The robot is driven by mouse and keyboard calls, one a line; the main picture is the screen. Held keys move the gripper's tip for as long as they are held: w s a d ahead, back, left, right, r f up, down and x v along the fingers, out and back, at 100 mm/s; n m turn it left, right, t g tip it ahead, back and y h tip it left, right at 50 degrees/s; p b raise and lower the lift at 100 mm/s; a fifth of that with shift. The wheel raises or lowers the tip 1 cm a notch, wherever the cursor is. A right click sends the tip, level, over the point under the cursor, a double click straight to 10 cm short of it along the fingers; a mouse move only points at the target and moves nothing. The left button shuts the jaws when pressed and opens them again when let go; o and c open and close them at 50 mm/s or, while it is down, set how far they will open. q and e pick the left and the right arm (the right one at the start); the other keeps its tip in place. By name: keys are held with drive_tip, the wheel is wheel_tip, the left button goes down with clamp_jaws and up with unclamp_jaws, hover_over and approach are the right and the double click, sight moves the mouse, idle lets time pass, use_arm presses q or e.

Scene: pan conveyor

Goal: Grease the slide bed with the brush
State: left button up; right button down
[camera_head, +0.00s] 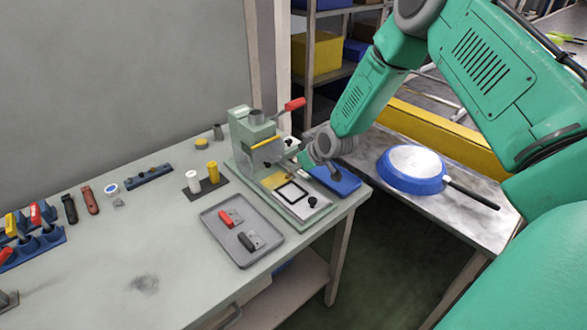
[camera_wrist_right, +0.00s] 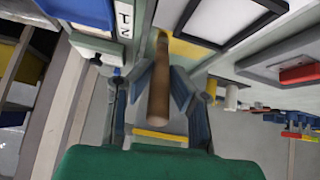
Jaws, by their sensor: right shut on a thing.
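The slide bed (camera_head: 312,212) is the flat light base of the green press (camera_head: 252,140), with a black-framed square (camera_head: 291,193) on it. In the right wrist view, the black-framed square (camera_wrist_right: 230,20) is at the top. My right gripper (camera_wrist_right: 158,90) is shut on the brush (camera_wrist_right: 158,92), whose brown wooden handle lies between its fingers. The brush's far end points towards the press base, beside a yellow patch (camera_wrist_right: 190,50); I cannot tell whether the bristles touch. In the head view, my right gripper (camera_head: 308,161) is beside the press, and the brush is mostly hidden. My left gripper is out of view.
A blue tray (camera_head: 345,185) lies right of the press. A grey tray (camera_head: 215,214) with red and dark parts lies in front. White and yellow bottles stand on a dark mat (camera_head: 206,189). A blue pan (camera_head: 395,180) rests on the right table. The front-left table is mostly clear.

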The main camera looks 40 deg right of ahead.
drive_tip(key=shift+a, duration=0.55)
drive_tip(key=shift+s+a, duration=0.1)
drive_tip(key=shift+a, duration=1.1)
drive_tip(key=shift+a+p, duration=0.1)
drive_tip(key=shift+p, duration=0.2)
drive_tip(key=shift+s+a, duration=0.15)
drive_tip(key=shift+a, duration=1.4)
drive_tip(key=shift+d, duration=0.15)
drive_tip(key=shift+w+d, duration=0.15)
drive_tip(key=shift+d, duration=1.5)
drive_tip(key=shift+w+d, duration=0.1)
drive_tip(key=shift+d, duration=1.5)
drive_tip(key=shift+r, duration=0.15)
